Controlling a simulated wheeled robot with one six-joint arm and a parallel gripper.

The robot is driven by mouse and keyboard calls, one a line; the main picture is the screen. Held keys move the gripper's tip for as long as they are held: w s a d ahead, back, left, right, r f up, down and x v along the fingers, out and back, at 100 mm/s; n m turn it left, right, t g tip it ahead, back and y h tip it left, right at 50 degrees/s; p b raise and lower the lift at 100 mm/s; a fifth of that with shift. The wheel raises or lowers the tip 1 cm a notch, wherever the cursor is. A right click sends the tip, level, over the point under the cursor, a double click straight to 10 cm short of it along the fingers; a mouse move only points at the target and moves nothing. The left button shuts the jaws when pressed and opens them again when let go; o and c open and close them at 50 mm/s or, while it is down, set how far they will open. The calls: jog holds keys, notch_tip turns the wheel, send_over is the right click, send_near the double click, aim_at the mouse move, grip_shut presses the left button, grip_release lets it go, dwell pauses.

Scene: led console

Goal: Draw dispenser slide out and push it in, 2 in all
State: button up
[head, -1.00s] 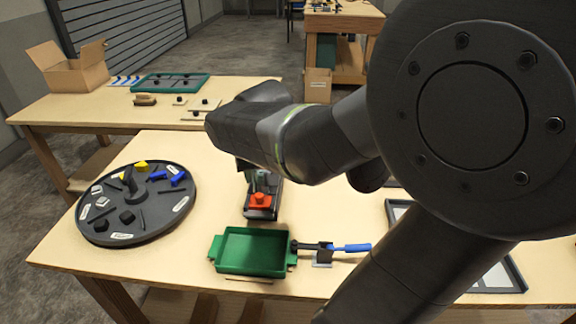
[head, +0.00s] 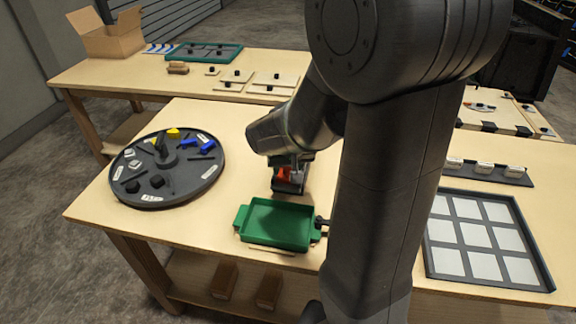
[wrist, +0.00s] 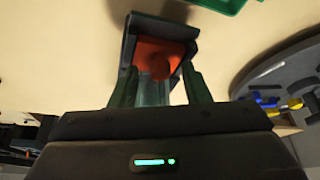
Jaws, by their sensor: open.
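The dispenser (head: 292,189) is a dark housing with an orange-red slide (head: 286,174), standing on the table behind the green tray. In the wrist view the dark housing (wrist: 160,22) frames the orange slide (wrist: 150,50), which carries a round knob (wrist: 173,63). A clear part shows below the slide in that view. My gripper (wrist: 161,85) is open, with one green finger on each side of the clear part and the knob just beyond the tips. I cannot tell whether the fingers touch anything. In the head view my arm partly hides the dispenser.
The green tray (head: 245,238) lies in front of the dispenser. A round dark turntable (head: 128,192) with small parts is at left. A panel tray with pale squares (head: 440,275) is at right. My arm hides the table between.

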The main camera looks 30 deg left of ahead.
jog(key=shift+c, duration=0.2)
grip_shut()
jog(key=s+d+b, duration=0.3)
jog(key=s+b, duration=0.1)
jog(key=s, duration=0.6)
jog(key=shift+s+d, duration=0.25)
jog(key=shift+o, duration=0.2)
grip_release()
jog(key=shift+s, duration=0.2)
jog(key=shift+w, duration=0.1)
